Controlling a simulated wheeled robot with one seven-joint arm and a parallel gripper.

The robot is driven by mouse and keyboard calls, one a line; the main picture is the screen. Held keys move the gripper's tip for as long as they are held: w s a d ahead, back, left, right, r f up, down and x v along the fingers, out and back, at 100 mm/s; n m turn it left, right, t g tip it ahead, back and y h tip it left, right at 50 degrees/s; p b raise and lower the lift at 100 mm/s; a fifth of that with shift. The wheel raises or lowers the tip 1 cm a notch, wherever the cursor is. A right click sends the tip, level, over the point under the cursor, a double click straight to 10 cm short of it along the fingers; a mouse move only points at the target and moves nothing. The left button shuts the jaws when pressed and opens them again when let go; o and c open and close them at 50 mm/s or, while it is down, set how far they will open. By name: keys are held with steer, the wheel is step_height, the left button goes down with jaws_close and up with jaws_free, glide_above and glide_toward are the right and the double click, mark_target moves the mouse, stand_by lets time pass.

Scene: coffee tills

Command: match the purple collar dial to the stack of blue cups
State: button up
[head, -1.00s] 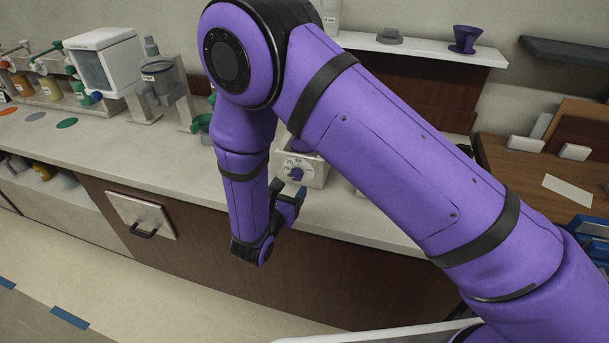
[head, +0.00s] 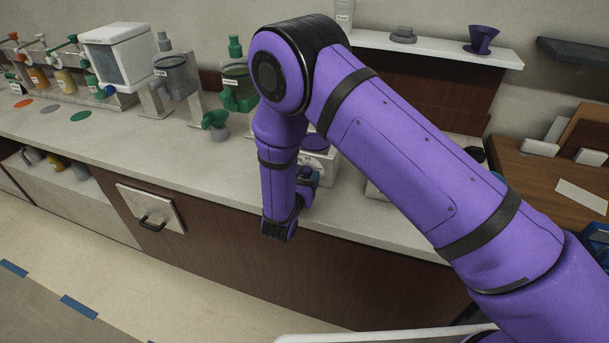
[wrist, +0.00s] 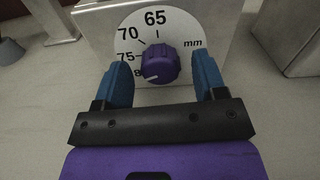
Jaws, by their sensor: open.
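The purple collar dial (wrist: 160,64) sits on a round white scale plate (wrist: 184,28) marked 65, 70, 75 and mm, with a partly hidden 8 at lower left. The dial's white mark points left and slightly down, towards that partly hidden number. My gripper (wrist: 164,80) is open, with one blue finger on each side of the dial and small gaps visible. In the head view my gripper (head: 313,178) is in front of the pale dial unit (head: 325,166), and my arm hides the dial. I cannot make out a stack of blue cups.
A purple round piece (head: 316,142) is on top of the dial unit. A grey block (wrist: 290,38) stands to its right in the wrist view. Green and grey dispensers (head: 236,85) line the counter (head: 110,140) to the left. A purple dripper (head: 481,40) is on the shelf.

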steer(key=shift+w+d, duration=0.15)
steer(key=shift+w, duration=0.25)
steer(key=c, duration=0.9)
steer(key=shift+m, duration=1.9)
steer(key=shift+c, duration=0.2)
steer(key=o, duration=0.9)
steer(key=shift+o, duration=0.2)
steer(key=v, duration=1)
steer(key=shift+s, duration=0.4)
